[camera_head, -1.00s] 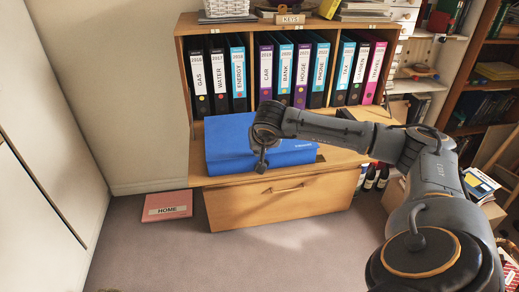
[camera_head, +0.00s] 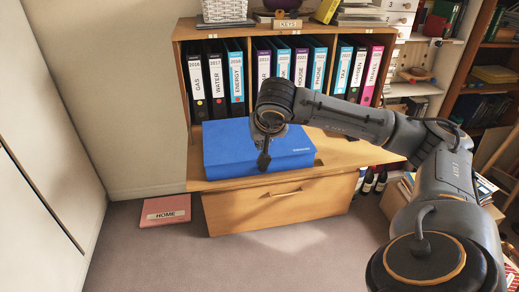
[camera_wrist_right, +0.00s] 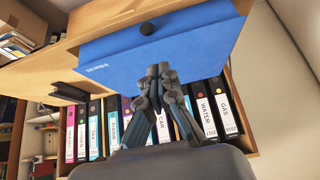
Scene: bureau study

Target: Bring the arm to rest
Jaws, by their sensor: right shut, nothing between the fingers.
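My right arm reaches in from the right in the head view. Its gripper (camera_head: 264,160) points down in front of the blue box (camera_head: 225,152), which lies on the wooden cabinet top. The wrist view shows the right gripper (camera_wrist_right: 158,72) with its fingers together and nothing between them. The blue box (camera_wrist_right: 190,48) fills the upper middle of that view, behind the fingertips. I cannot tell the exact gap between fingertips and box. My left gripper is not in view.
A row of labelled binders (camera_head: 235,72) stands in the shelf behind the box. A pink HOME folder (camera_head: 165,211) lies on the carpet at left. A cardboard box (camera_head: 395,199) stands at right. The front carpet is clear.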

